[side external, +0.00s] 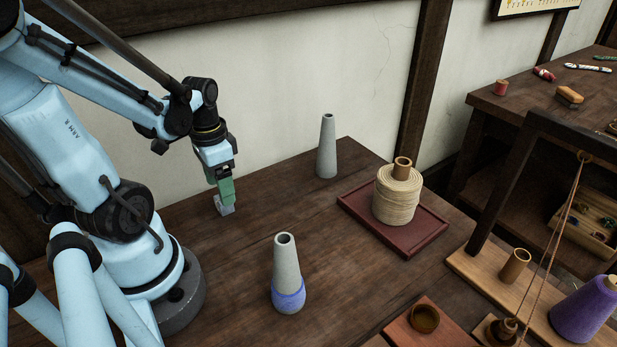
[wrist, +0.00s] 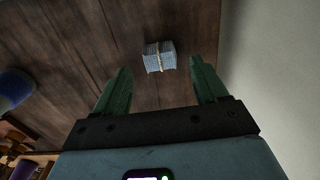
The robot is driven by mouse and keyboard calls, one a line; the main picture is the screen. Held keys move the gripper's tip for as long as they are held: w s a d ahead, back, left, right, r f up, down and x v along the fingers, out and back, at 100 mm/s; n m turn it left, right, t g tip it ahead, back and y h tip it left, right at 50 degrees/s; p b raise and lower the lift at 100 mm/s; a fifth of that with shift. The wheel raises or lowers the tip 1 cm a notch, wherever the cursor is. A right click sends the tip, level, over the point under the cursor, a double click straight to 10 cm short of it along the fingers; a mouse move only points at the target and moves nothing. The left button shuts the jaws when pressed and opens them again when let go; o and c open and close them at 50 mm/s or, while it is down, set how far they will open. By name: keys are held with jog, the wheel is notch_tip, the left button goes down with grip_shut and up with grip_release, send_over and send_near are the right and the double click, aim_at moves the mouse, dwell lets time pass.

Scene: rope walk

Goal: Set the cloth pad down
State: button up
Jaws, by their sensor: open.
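The cloth pad (wrist: 159,56) is a small pale blue-grey folded block with a light tie around it. In the wrist view it lies just past my fingertips, between their lines, with clear gaps on both sides. My gripper (wrist: 158,68) is open, its green fingers apart and nothing pinched between them. In the side view my gripper (side external: 222,197) points down over the table, with the pad (side external: 226,208) right under the fingertips. The pad appears to rest on the dark wooden table (side external: 330,240). The fingers partly hide its top there.
A grey cone (side external: 327,150) stands by the wall. Another cone (side external: 287,260) with blue yarn stands in front. A cord spool (side external: 397,195) sits on a red tray (side external: 427,237) to the right. The table around the pad is clear.

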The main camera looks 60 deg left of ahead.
jog(key=shift+r, duration=4.4)
jog(key=w+d+t, duration=0.7)
jog(key=w+d, duration=0.4)
jog(key=d, duration=0.2)
jog(key=shift+d+r, duration=0.3)
jog(key=shift+r, duration=0.05)
